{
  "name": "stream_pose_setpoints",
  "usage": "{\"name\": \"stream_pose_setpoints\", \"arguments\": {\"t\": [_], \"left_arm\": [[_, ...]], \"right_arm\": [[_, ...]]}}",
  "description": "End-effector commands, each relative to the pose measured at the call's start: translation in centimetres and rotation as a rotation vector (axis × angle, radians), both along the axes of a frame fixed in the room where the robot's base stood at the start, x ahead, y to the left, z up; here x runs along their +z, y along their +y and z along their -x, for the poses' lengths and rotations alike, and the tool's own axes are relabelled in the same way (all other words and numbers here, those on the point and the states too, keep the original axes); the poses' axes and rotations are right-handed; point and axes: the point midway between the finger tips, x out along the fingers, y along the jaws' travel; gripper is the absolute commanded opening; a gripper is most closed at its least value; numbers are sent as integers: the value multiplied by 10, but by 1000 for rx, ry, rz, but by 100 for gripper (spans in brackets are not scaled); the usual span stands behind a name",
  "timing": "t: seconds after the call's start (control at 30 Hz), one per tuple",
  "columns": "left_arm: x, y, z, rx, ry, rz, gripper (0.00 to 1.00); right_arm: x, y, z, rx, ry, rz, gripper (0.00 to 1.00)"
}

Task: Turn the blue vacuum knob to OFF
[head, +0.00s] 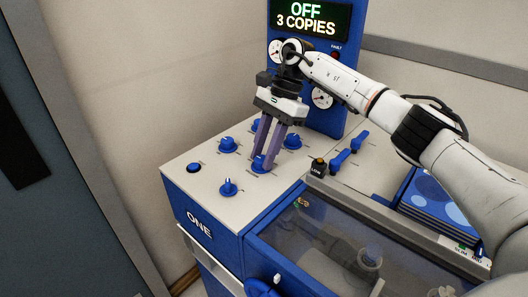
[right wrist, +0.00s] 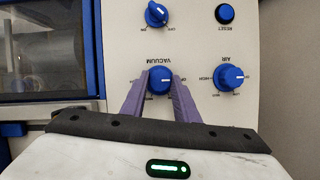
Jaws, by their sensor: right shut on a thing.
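The blue vacuum knob (right wrist: 160,81) stands on the white panel top in the right wrist view, with the word VACUUM upside down beside it. Its white pointer mark points to the right in that view; the small position labels around it are partly hidden or too small to read. In the head view the knob (head: 258,163) shows below my fingertips. My right gripper (head: 269,158) points down, its purple fingers shut on the knob from both sides; they also show in the right wrist view (right wrist: 160,84). My left gripper is not in view.
The AIR knob (right wrist: 230,77), RESET button (right wrist: 225,13) and another knob (right wrist: 157,14) stand close by. A lit display (head: 308,20) reads OFF, 3 COPIES. Blue levers (head: 349,149) and a clear-covered bay (head: 330,240) lie to the right and front of the panel.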

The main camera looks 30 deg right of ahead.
Motion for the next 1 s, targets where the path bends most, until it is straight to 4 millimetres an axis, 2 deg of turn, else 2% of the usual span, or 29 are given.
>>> {"name": "stream_pose_setpoints", "arguments": {"t": [0.1, 0.13, 0.23, 0.5, 0.63, 1.0], "left_arm": [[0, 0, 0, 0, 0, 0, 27], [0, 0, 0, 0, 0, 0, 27], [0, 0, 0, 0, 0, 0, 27], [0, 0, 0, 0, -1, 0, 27], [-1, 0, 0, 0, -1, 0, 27], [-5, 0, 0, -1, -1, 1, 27]], "right_arm": [[2, -1, -1, 0, -6, 0, 5], [2, -1, -1, 0, -6, 0, 31], [2, -1, -1, -1, -5, 0, 46], [1, 0, 0, -1, -3, 0, 46], [8, -3, -1, -2, -4, -1, 46], [73, -29, -6, -2, -5, -1, 46]]}}
